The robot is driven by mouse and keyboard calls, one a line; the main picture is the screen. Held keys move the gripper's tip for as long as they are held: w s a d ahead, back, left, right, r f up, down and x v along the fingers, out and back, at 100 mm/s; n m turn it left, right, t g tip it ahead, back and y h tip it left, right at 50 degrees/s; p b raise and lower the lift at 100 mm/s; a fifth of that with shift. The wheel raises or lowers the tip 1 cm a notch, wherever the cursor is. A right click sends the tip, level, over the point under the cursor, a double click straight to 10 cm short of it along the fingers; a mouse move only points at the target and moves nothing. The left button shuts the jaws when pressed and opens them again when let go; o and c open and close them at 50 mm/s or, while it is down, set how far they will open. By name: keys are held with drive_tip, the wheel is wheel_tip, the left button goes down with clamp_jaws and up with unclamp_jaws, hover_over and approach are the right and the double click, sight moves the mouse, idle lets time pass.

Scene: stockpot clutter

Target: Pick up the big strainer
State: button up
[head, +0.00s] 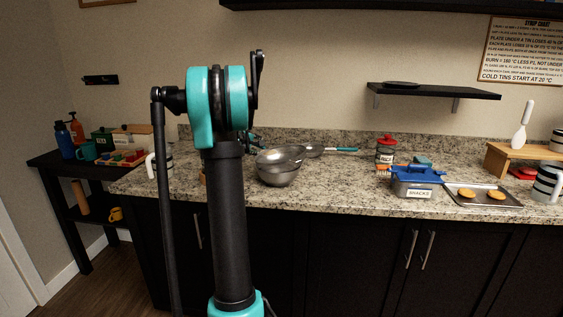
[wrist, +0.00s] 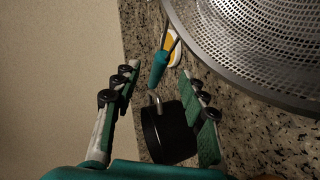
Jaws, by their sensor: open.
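The big strainer (wrist: 255,45) is a wide, perforated metal bowl filling the upper right of the wrist view. A teal handle (wrist: 160,68) on a thin metal rod points from its rim toward my gripper. In the head view the strainer (head: 280,154) appears tilted on top of a metal bowl (head: 280,177) on the counter. My gripper (wrist: 158,74) is open, its two fingers apart with the handle's end between the fingertips; whether they touch it I cannot tell. In the head view, my arm mostly hides the gripper.
A black cylindrical container (wrist: 168,132) stands below, between the fingers in the wrist view. A smaller strainer (head: 314,151) with a teal handle lies right of the bowl. A red-lidded jar (head: 386,150), a blue-lidded snack box (head: 417,184) and a baking tray (head: 480,203) are farther right.

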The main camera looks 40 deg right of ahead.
drive_tip(key=shift+w+a+x, duration=0.1)
drive_tip(key=shift+w+x, duration=0.1)
drive_tip(key=shift+x, duration=1.55)
drive_tip(key=shift+w+a+x, duration=0.1)
drive_tip(key=shift+w+x, duration=0.1)
drive_tip(key=shift+x, duration=1.55)
drive_tip(key=shift+c, duration=0.4)
clamp_jaws()
